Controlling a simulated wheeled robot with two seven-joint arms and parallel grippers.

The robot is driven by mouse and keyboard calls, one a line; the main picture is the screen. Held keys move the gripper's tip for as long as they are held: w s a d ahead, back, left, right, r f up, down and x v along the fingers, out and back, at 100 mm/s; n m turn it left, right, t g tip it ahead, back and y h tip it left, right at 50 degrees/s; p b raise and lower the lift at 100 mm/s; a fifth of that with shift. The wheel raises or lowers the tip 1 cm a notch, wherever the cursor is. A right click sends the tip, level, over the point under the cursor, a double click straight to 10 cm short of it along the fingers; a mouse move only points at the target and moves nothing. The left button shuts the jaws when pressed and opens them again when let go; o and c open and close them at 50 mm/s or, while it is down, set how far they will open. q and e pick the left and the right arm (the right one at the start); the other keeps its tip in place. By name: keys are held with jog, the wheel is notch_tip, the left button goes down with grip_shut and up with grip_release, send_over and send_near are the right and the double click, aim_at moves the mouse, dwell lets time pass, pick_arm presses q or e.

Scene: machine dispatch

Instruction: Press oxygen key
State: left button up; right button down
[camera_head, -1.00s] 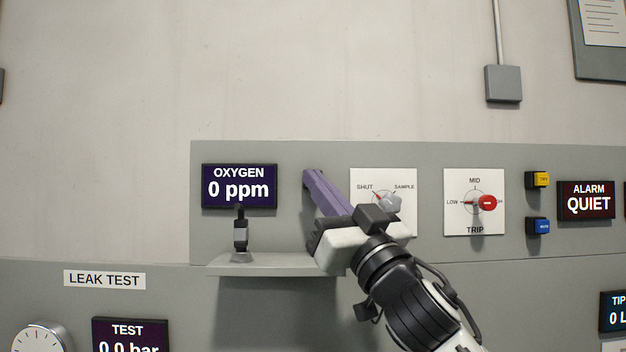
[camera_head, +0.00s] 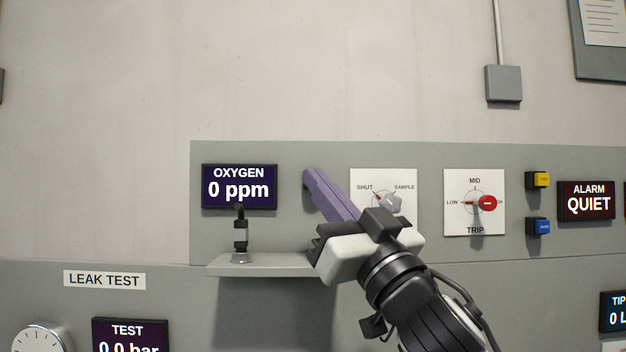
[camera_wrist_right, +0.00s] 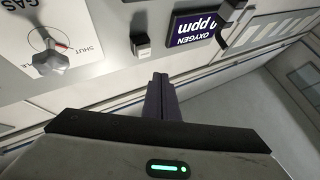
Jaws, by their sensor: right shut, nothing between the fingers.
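The dark oxygen display (camera_head: 239,186) reads 0 ppm on the grey panel, and it also shows in the right wrist view (camera_wrist_right: 195,32). A small light key with a dark base (camera_wrist_right: 141,38) sits beside this display in the wrist view. In the head view the key is hidden, apparently behind my fingers. My right gripper (camera_head: 310,180) is shut and empty, its purple fingers pointing at the panel right of the display. In the wrist view its fingertips (camera_wrist_right: 160,78) show below the key, with no visible contact. My left gripper is not in view.
A shelf (camera_head: 260,268) juts out below the display with a small black device (camera_head: 240,236) on it. The shut/sample knob (camera_head: 388,203) is close to my right gripper. The trip knob (camera_head: 487,203), yellow button (camera_head: 538,180) and blue button (camera_head: 538,226) lie further right.

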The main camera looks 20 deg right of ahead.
jog(key=shift+s+a, duration=0.15)
jog(key=shift+s, duration=0.4)
jog(key=shift+s+a, duration=0.15)
jog(key=shift+s, duration=0.4)
